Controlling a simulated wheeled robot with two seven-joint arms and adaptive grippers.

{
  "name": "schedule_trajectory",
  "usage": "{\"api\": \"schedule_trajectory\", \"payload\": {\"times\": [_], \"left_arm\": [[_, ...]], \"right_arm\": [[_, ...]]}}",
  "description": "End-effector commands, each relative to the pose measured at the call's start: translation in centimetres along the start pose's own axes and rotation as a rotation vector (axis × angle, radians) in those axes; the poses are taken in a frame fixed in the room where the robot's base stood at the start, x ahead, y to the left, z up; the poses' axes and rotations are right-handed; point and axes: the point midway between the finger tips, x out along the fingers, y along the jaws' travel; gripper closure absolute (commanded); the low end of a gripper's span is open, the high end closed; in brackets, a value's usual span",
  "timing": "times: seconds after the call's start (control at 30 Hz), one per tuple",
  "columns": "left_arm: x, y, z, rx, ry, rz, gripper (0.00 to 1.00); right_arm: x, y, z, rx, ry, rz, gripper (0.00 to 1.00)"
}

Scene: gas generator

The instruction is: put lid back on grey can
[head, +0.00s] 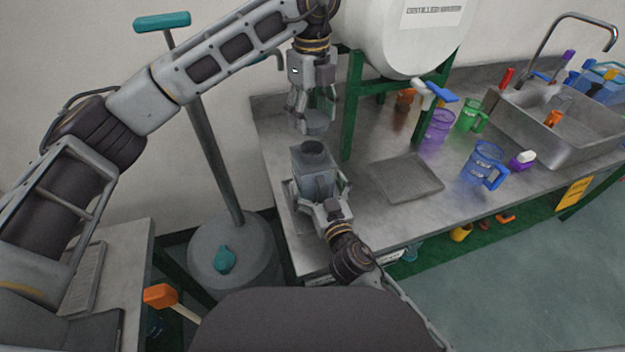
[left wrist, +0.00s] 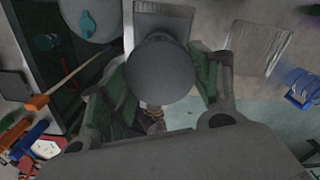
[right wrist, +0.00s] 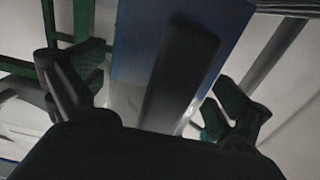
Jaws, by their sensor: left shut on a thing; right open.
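The grey can (head: 311,178) stands upright on the metal bench's left end, with its round top opening facing up. My left gripper (head: 313,108) is shut on the round grey lid (head: 316,124), holding it above the can, apart from it. In the left wrist view the lid (left wrist: 160,75) sits between the fingers and hides part of what lies below. My right gripper (head: 321,192) is open at the can's near side. In the right wrist view its fingers stand either side of the can (right wrist: 140,55) and its dark handle (right wrist: 180,75), with gaps visible.
A green frame (head: 353,100) carrying a white tank (head: 400,35) stands just behind and right of the can. A flat metal tray (head: 405,178) lies to its right. Coloured jugs (head: 484,162) and a sink (head: 545,125) are farther right. A grey drum (head: 235,262) stands left.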

Motion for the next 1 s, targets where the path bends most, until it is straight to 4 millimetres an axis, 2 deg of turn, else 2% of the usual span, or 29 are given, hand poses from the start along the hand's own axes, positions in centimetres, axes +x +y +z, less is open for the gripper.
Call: {"api": "schedule_trajectory", "payload": {"times": [0.33,0.77,1.0], "left_arm": [[0.0,0.0,0.0,0.0,0.0,0.0,0.5],[0.0,0.0,0.0,0.0,0.0,0.0,0.5],[0.0,0.0,0.0,0.0,0.0,0.0,0.5]], "right_arm": [[1.8,0.0,-0.1,0.0,0.002,-0.001,0.0],[2.0,0.0,-0.1,0.0,0.001,0.0,0.0],[2.0,0.0,-0.1,0.0,0.001,0.0,0.31]]}}
